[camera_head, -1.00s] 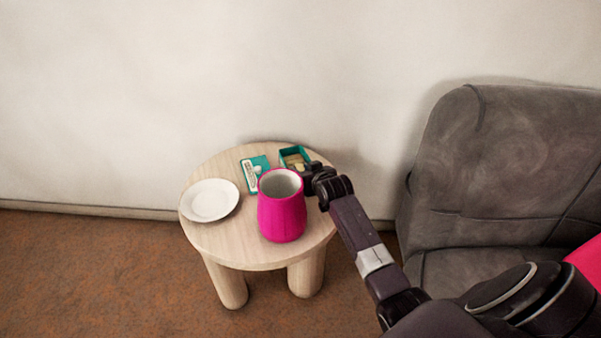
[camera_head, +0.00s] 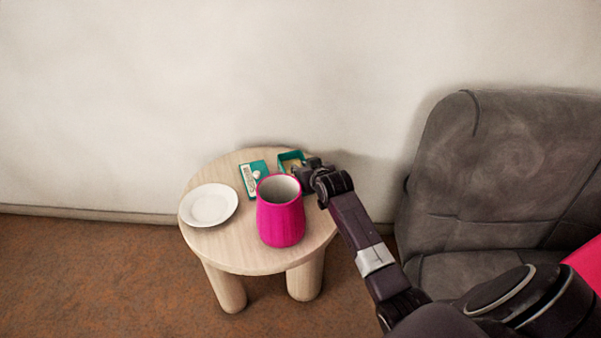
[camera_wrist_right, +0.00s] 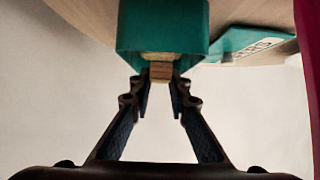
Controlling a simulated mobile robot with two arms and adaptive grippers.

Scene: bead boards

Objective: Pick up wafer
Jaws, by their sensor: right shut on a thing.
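The wafer (camera_wrist_right: 160,73) is a small tan block between the fingertips of my right gripper (camera_wrist_right: 161,88) in the right wrist view. The gripper is shut on it. A teal open box (camera_wrist_right: 160,30) is just beyond the wafer, with another pale tan piece showing at its edge. I cannot tell whether the wafer is fully clear of the box. In the head view, my right gripper (camera_head: 308,171) is over the right side of the teal box (camera_head: 289,156) and covers part of it. My left gripper is not in view.
A round wooden table (camera_head: 232,245) holds a pink mug (camera_head: 280,220) in front of the box, a white plate (camera_head: 209,204) at left, and a teal lid-like piece (camera_head: 254,178) beside the box. A grey armchair (camera_head: 500,170) stands at right. The wall (camera_head: 150,100) is close behind.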

